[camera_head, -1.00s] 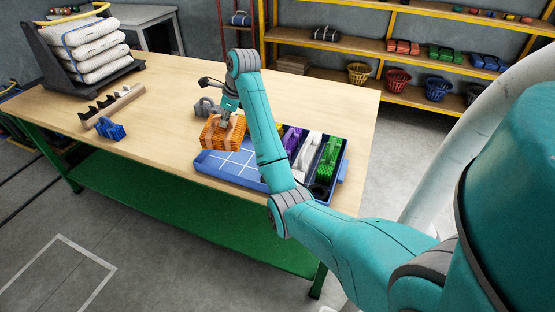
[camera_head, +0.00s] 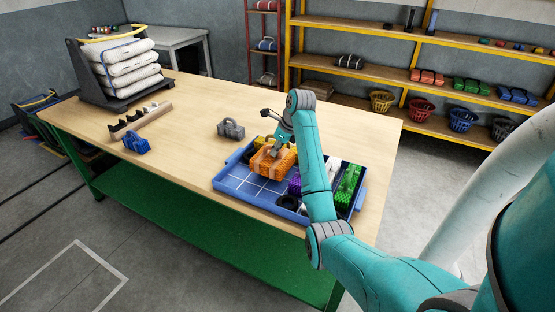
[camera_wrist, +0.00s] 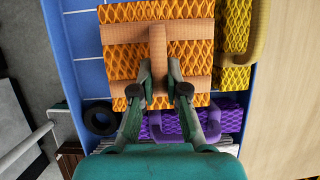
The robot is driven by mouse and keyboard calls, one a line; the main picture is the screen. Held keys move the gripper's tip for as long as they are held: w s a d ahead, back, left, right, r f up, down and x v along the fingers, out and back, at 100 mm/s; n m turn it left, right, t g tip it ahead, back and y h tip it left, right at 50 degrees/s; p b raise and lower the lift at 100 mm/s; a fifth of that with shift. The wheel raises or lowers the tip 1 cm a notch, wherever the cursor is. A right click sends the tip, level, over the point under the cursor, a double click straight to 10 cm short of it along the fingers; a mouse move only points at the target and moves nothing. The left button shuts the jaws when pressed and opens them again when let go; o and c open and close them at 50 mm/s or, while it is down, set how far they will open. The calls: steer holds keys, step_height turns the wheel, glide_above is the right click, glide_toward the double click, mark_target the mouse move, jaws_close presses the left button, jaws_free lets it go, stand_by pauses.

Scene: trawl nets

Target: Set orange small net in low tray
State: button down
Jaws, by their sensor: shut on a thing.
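The orange small net (camera_head: 270,163) is a bundle of orange mesh with tan straps and a tan handle. My gripper (camera_head: 277,150) is shut on its handle; the wrist view also shows the fingers (camera_wrist: 160,88) on either side of the handle of the orange net (camera_wrist: 120,65). The low tray (camera_head: 229,181) is blue with white grid lines. The orange net is over the tray, near its far middle part. I cannot tell whether its underside touches the tray floor.
The tray also holds a purple net (camera_head: 294,187), a green net (camera_head: 348,180), a yellow net (camera_wrist: 233,40) and a black ring (camera_wrist: 100,118). A grey net (camera_head: 231,129) and a blue net (camera_head: 136,143) lie on the table. The tray's left part is bare.

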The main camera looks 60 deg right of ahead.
mark_target(278, 155)
steer(key=shift+f, duration=1.8)
steer(key=shift+f, duration=0.1)
steer(key=c, duration=1.2)
jaws_free()
